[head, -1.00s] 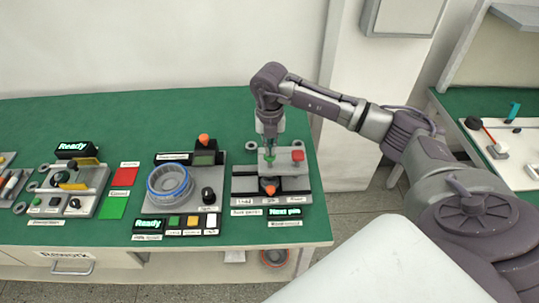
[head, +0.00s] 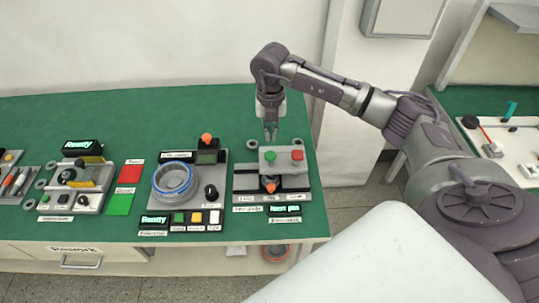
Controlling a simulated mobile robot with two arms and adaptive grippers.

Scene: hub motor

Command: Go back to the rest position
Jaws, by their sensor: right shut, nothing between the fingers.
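My right gripper (head: 270,134) points down above the back edge of the press station (head: 258,184) at the right end of the green table. It is shut and empty, a little above and apart from the grey plate with a green button (head: 297,155) and a red button at its right. My right arm comes in from the right side of the head view. My left gripper is not in view.
A station with a blue-rimmed ring (head: 174,180) stands left of the press station. Red and green pads (head: 119,203) and another station (head: 77,187) lie further left on the green table (head: 120,115). The back of the table is clear. A white wall pillar stands behind my arm.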

